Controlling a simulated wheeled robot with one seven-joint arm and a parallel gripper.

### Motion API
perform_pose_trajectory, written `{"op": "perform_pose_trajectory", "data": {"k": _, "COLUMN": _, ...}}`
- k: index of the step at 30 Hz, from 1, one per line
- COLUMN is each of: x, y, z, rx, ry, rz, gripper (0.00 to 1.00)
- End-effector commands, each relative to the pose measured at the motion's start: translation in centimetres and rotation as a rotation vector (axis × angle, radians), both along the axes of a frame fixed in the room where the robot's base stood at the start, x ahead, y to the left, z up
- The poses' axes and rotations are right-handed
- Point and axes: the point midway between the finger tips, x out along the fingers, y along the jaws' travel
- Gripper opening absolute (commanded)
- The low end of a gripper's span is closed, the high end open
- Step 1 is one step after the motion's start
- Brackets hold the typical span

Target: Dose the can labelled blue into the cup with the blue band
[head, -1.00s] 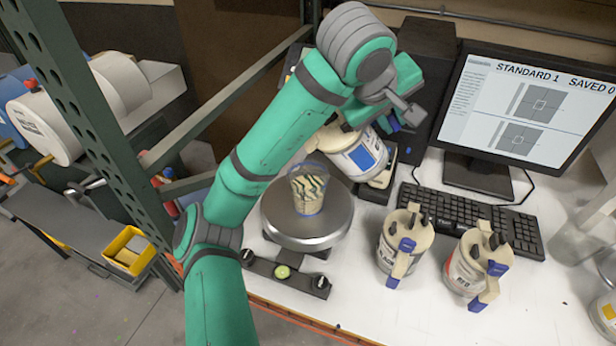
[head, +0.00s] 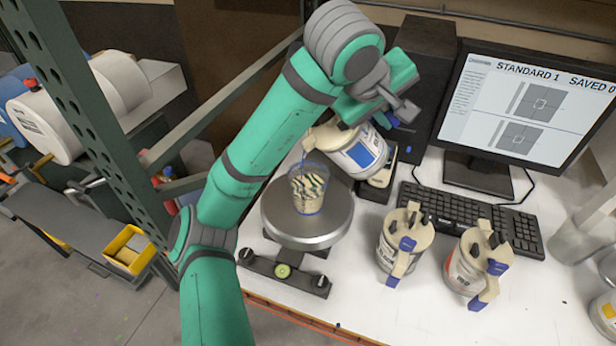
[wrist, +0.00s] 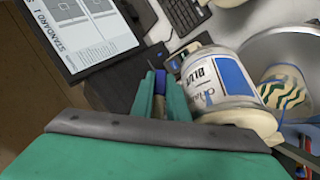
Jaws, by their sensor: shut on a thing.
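The can with the blue label (head: 363,152) is held tilted beside and above the round scale plate, its spout (head: 314,138) towards the cup. In the wrist view the can (wrist: 218,80) shows its blue panel and printed lettering. My gripper (wrist: 158,88) is shut on its handle; in the head view my arm partly covers the jaws. The patterned cup (head: 307,188) stands upright on the scale plate (head: 318,230) under the spout, with a blue line around its base. A thin blue streak shows between spout and cup.
Two more cans stand upright right of the scale, one (head: 393,266) with its label mostly turned away, one (head: 462,275) with a red label. A keyboard (head: 470,222) and monitor (head: 530,105) stand behind. A green metal post (head: 88,120) rises at the left.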

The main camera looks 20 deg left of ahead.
Motion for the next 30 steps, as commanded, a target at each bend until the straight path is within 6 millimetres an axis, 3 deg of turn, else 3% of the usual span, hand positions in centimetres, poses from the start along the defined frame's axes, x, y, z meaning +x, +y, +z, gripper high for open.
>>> {"op": "perform_pose_trajectory", "data": {"k": 4, "x": 0.2, "y": -0.4, "z": 0.0, "rx": 0.025, "ry": 0.012, "rz": -0.003, "gripper": 0.0}}
{"op": "perform_pose_trajectory", "data": {"k": 8, "x": 1.8, "y": -3.3, "z": -6.6, "rx": 0.212, "ry": 0.142, "rz": -0.008, "gripper": 0.0}}
{"op": "perform_pose_trajectory", "data": {"k": 10, "x": 2.2, "y": -3.4, "z": -8.1, "rx": 0.267, "ry": 0.173, "rz": 0.001, "gripper": 0.0}}
{"op": "perform_pose_trajectory", "data": {"k": 19, "x": 2.4, "y": -3.8, "z": -9.0, "rx": 0.301, "ry": 0.193, "rz": -0.001, "gripper": 0.0}}
{"op": "perform_pose_trajectory", "data": {"k": 30, "x": 3.3, "y": -4.9, "z": -12.4, "rx": 0.443, "ry": 0.285, "rz": 0.0, "gripper": 0.0}}
